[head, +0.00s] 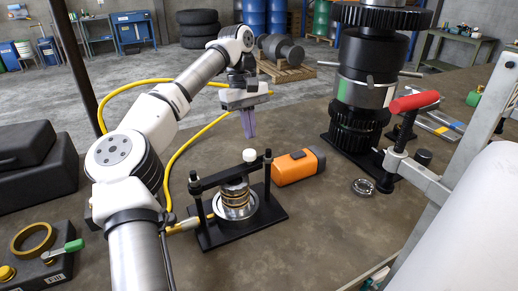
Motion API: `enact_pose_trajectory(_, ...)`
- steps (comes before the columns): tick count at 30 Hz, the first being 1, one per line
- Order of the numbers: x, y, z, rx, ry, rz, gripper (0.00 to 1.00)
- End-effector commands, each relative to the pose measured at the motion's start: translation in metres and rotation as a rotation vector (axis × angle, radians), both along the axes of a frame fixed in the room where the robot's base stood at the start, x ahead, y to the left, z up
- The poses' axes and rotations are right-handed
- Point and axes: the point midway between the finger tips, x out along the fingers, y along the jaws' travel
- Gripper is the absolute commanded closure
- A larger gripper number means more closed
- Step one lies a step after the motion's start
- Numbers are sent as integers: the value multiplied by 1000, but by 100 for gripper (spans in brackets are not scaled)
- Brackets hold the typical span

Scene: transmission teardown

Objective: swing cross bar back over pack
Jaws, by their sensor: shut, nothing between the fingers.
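A black press frame with a flat base (268,212) stands on the bench. Its cross bar (220,178) runs from the left post to the right post and passes above the pack (235,197), a round stack of dark and brass-coloured rings on a silver plate. A white knob (249,155) shows at the bar's right part. The bar hides part of the pack's top. My gripper (249,136) points down above and behind the bar's right end, apart from it. Its purple-tinted fingers are shut and empty.
An orange and black block (298,166) lies close to the right of the frame. A yellow hose (187,145) loops behind my arm. A tall dark gear assembly (362,100) stands at the back right. A small metal ring (363,187) lies on clear bench.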

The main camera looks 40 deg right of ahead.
Motion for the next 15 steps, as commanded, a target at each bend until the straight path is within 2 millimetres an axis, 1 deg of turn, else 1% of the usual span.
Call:
enact_pose_trajectory(4,-8,2,-28,2,3,-1,100)
enact_pose_trajectory(9,-28,5,-26,0,-2,-2,100)
enact_pose_trajectory(15,-43,7,-27,0,0,-1,100)
